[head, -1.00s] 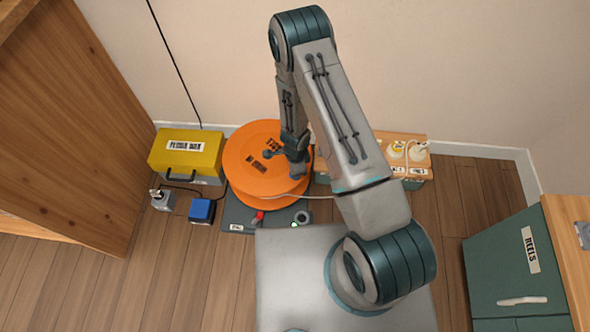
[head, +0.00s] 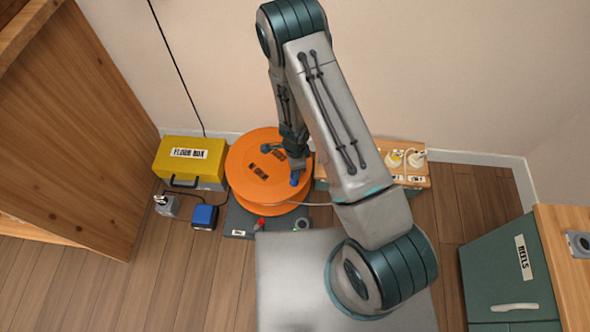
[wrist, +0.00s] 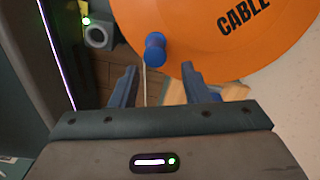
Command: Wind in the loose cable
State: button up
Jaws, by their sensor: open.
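A large orange cable reel (head: 250,185) lies face up on a dark base, with printed marks on its face. Its blue crank knob (head: 295,178) shows at the reel's right side. In the wrist view the knob (wrist: 155,47) stands just beyond and between my fingertips, with clear space on both sides. My gripper (wrist: 160,82) is open and empty. A pale loose cable (head: 320,204) leaves the reel's lower edge to the right, and part of it shows between my fingers in the wrist view (wrist: 145,85). My arm hides the cable's middle.
A yellow floor box (head: 190,165), a blue block (head: 204,216) and a grey plug block (head: 166,206) stand left of the reel. A wooden-topped box with white plugs (head: 405,160) stands right. A green cabinet labelled REELS (head: 497,275) is at lower right. A red item sits on the base.

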notch_tip(320, 180, up, 6)
jog(key=shift+f+p, duration=0.1)
jog(key=shift+p, duration=0.8)
